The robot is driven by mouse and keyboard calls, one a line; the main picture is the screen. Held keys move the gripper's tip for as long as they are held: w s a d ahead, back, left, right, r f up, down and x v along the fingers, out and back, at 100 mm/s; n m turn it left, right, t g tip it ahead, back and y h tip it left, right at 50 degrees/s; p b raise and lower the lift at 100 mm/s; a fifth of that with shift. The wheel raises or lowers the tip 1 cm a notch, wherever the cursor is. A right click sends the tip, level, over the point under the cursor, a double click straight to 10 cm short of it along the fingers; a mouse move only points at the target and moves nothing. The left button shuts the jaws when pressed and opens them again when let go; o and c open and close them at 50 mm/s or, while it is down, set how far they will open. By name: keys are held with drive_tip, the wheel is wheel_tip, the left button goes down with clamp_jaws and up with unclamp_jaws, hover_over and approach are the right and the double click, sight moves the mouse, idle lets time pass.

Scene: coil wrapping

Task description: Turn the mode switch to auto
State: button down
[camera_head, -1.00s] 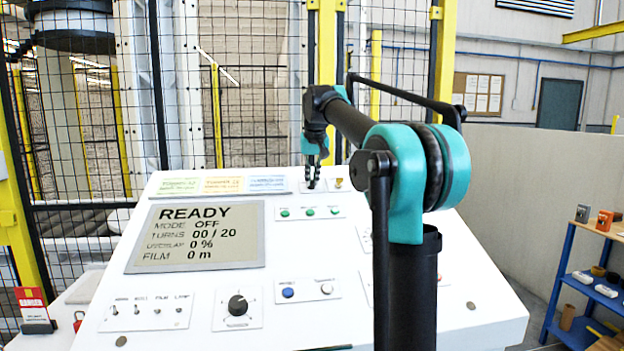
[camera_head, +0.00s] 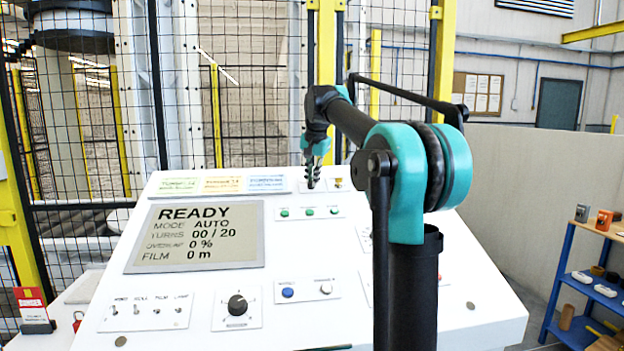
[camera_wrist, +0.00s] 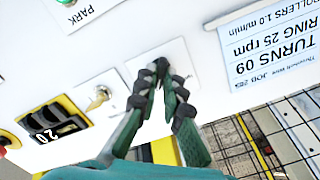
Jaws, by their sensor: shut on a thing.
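The mode switch sits at the top of the sloped white control panel and is mostly hidden by my fingertips; its small white plate (camera_wrist: 181,54) shows around them in the wrist view. My gripper (camera_head: 312,184) points down at this plate, and its dark fingertips (camera_wrist: 162,69) are closed together on the switch. The gripper is turned about its own axis. The panel display (camera_head: 196,236) reads READY, MODE AUTO, TURNS 00 / 20, 0 % and FILM 0 m.
A key switch (camera_wrist: 100,98) is right beside the mode switch plate. A label card (camera_wrist: 268,45) lies on its other side. A black knob (camera_head: 238,305), small toggles (camera_head: 135,310) and green buttons (camera_head: 309,212) are lower on the panel. A mesh fence (camera_head: 255,110) stands behind.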

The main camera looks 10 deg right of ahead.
drive_tip(key=shift+m, duration=0.9)
drive_tip(key=c, duration=1.6)
unclamp_jaws()
drive_tip(key=shift+c, duration=0.2)
drive_tip(key=v, duration=1.2)
